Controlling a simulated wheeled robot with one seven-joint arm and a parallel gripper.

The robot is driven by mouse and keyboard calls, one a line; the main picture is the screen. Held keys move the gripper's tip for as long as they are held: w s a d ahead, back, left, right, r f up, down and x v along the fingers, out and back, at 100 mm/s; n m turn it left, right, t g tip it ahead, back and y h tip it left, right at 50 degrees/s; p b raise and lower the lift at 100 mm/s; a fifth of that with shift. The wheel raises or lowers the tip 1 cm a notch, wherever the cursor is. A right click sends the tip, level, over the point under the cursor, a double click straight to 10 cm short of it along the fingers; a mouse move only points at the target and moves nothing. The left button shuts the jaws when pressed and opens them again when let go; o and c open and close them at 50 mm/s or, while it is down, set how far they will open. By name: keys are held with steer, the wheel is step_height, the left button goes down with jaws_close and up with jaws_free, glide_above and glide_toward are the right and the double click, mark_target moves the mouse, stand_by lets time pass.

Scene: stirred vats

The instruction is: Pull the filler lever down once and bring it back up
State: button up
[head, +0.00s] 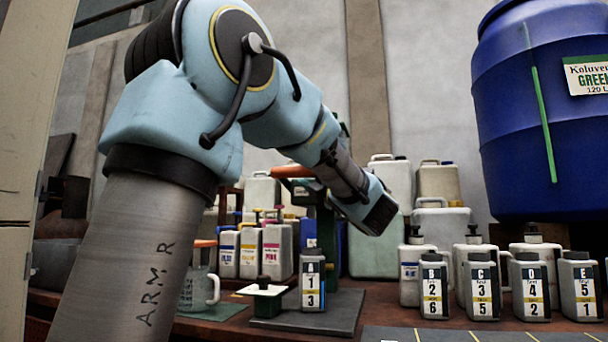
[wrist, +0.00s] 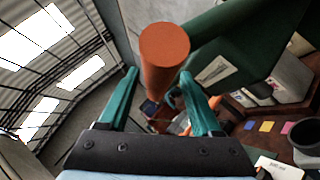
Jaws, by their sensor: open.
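The filler is a green upright stand (head: 325,225) on the bench, partly hidden behind my arm. Its lever ends in an orange handle (head: 293,171), which looks about level in the head view. In the wrist view the round orange handle (wrist: 165,55) shows between the two teal fingers of my gripper (wrist: 158,75), with a green bar running off to the upper right. My gripper is open around the handle's line, and I cannot tell whether a finger touches it. In the head view my gripper's fingers are hidden behind its housing.
A bottle marked A 13 (head: 312,285) stands on a grey mat (head: 335,322) below the filler, beside a small white-topped stand (head: 262,289). Labelled bottles (head: 434,290) line the right. A clear jug (head: 200,285) stands at left. A blue barrel (head: 545,120) is at upper right.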

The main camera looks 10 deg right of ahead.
steer(key=v, duration=1)
steer(key=shift+s, duration=0.35)
steer(key=shift+d+f, duration=0.1)
steer(key=shift+d, duration=0.05)
